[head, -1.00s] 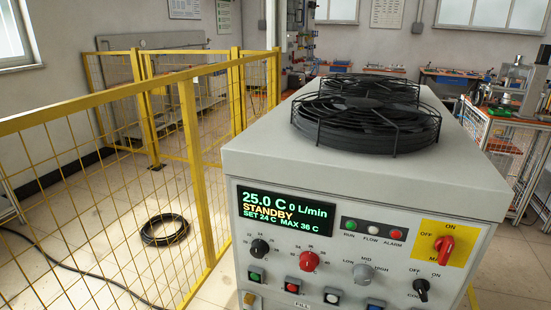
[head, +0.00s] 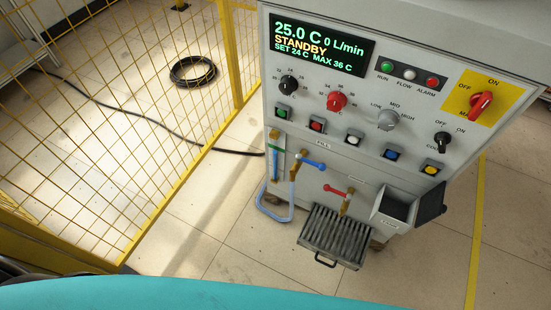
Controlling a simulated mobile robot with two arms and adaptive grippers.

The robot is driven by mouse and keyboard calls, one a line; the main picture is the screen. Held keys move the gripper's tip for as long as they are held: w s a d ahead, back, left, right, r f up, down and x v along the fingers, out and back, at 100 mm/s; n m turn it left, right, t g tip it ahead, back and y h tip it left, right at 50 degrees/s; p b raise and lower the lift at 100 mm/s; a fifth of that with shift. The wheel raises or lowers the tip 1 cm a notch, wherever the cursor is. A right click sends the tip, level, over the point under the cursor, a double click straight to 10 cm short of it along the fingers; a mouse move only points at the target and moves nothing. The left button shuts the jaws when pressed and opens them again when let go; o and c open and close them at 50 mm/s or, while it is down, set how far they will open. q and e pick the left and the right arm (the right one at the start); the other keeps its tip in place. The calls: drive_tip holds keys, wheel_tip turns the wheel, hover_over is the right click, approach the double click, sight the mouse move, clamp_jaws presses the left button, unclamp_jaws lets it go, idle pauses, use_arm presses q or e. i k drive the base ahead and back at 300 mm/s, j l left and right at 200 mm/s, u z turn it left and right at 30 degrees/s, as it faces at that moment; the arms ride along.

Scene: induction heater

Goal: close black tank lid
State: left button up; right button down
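The black tank lid (head: 431,203) is at the lower right of the grey machine's front in the head view. It stands open, swung out to the right of a small grey box-shaped tank opening (head: 392,207). The opening's dark inside shows from above. Neither of my grippers is in view.
The grey machine's panel (head: 350,95) carries knobs, buttons and a red switch. Left of the tank are a blue-handled valve (head: 311,164), a red-handled valve (head: 336,190) and a slatted drip tray (head: 334,236). A yellow mesh fence (head: 100,150) stands left.

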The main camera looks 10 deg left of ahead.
sight(432, 205)
drive_tip(key=l, duration=0.45)
drive_tip(key=k+l+u, duration=0.15)
drive_tip(key=l, duration=0.25)
drive_tip(key=k+l, duration=0.1)
drive_tip(key=l, duration=0.35)
drive_tip(key=k+l+u, duration=0.1)
drive_tip(key=l, duration=0.3)
drive_tip(key=k+l, duration=0.1)
drive_tip(key=l, duration=0.35)
drive_tip(key=k+l+u, duration=0.15)
drive_tip(key=l, duration=0.25)
